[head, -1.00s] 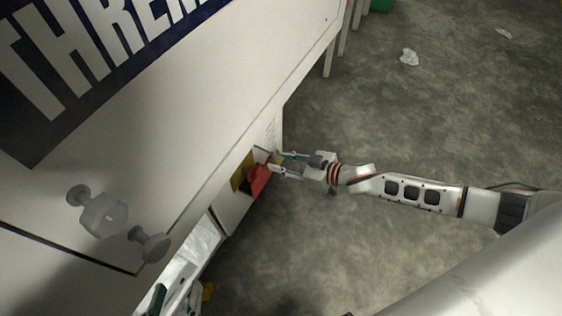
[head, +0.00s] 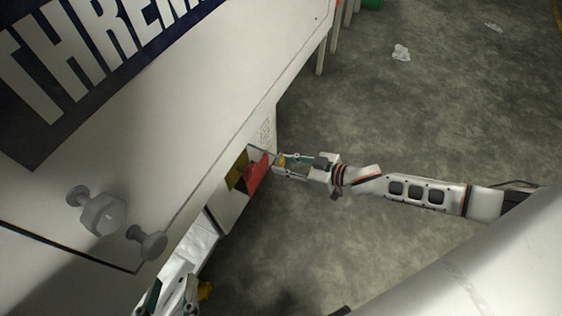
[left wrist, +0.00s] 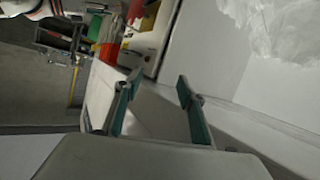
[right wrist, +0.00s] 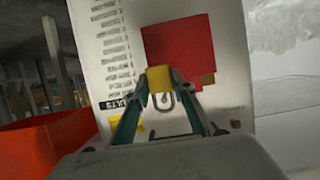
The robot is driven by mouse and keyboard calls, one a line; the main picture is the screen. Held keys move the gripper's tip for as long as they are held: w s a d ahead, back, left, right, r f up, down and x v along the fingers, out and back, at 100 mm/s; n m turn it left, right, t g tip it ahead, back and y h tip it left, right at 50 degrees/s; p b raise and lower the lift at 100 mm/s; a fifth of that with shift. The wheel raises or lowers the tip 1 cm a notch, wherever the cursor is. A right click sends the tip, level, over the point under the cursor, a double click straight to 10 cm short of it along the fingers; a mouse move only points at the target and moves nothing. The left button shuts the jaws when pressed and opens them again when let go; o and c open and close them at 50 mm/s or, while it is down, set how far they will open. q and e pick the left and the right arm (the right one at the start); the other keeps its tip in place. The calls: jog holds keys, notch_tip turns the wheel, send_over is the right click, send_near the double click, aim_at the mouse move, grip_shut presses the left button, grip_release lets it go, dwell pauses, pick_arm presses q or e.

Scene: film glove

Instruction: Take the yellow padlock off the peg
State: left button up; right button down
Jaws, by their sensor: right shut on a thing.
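The yellow padlock (right wrist: 159,78) is between the fingertips of my right gripper (right wrist: 160,84), its grey shackle pointing back towards the wrist. In the head view the right gripper (head: 281,164) is shut on this padlock (head: 282,159), a little to the right of the red panel (head: 256,173) on the white cabinet. I cannot make out the peg, nor clearly judge the gap between padlock and panel. My left gripper (left wrist: 160,105) is open and empty, its teal fingers apart beside a white surface. It shows at the bottom left of the head view (head: 172,298).
The white cabinet (head: 200,110) fills the left of the head view. Printed text and a yellow square (right wrist: 124,122) are on the white board. Floor at the right is open, with crumpled litter (head: 401,53).

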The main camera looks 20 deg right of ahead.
jog(key=shift+s+d+r, duration=0.1)
jog(key=shift+s+d, duration=0.4)
jog(key=shift+s, duration=0.1)
jog(key=shift+s+d+p, duration=0.4)
jog(key=shift+s+d, duration=0.4)
jog(key=shift+s, duration=0.25)
